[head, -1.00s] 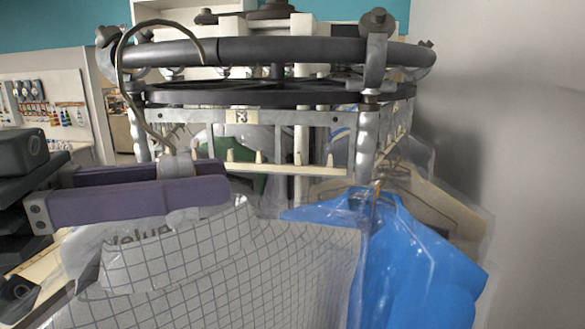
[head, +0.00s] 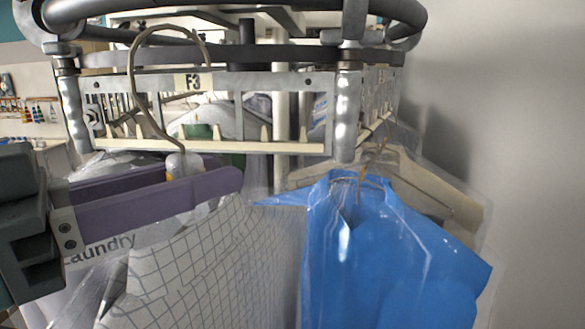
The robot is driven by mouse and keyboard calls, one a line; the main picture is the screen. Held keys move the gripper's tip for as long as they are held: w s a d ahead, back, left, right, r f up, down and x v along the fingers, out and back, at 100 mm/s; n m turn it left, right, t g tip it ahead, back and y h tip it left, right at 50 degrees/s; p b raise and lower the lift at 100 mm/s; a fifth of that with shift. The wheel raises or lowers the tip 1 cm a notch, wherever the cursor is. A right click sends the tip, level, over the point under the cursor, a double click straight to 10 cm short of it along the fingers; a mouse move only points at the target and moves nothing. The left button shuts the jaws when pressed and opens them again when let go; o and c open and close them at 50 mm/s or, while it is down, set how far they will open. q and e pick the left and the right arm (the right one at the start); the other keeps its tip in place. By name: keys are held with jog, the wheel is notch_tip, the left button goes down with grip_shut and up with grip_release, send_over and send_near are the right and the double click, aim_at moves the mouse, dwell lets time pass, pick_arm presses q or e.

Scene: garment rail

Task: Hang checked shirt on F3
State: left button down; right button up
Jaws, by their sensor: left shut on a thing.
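The checked shirt (head: 215,265), white with a dark grid and in a clear laundry bag, hangs below my left gripper (head: 205,180). The gripper's purple fingers are shut on the neck of the shirt's hanger. The hanger's wire hook (head: 133,75) rises above the fingers and stands in front of the rail section labelled F3 (head: 193,81). The hook's top is above the label, near the dark ring. I cannot tell whether the hook touches the rail. My right gripper is not in view.
The F3 section has a cream pegged bar (head: 235,147) with gaps between pegs. A bagged blue shirt (head: 385,255) hangs close on the right, with a beige garment (head: 440,190) behind it. Metal posts (head: 346,115) flank the section. A grey wall is at right.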

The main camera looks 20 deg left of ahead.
aim_at(181, 220)
pick_arm(q)
jog(key=shift+a+f+n+t+y+b, duration=0.25)
jog(key=shift+f+n+t+y+b, duration=0.15)
jog(key=shift+f+n+y+b, duration=0.5)
jog(key=shift+s+a+f+n+t+y, duration=0.1)
jog(key=shift+a+f+n+t+y, duration=0.2)
jog(key=shift+y, duration=0.2)
jog(key=shift+s+a+f+n+t+y, duration=0.1)
jog(key=shift+f+n+y, duration=0.1)
jog(key=shift+f+y, duration=0.25)
jog(key=s+a+f+n+y+b, duration=0.4)
jog(key=f+n+y+b, duration=0.15)
jog(key=y, duration=0.35)
jog(key=p+x, duration=0.2)
jog(key=x, duration=0.9)
jog(key=shift+a, duration=0.4)
jog(key=shift+f+y, duration=0.1)
jog(key=shift+y, duration=0.15)
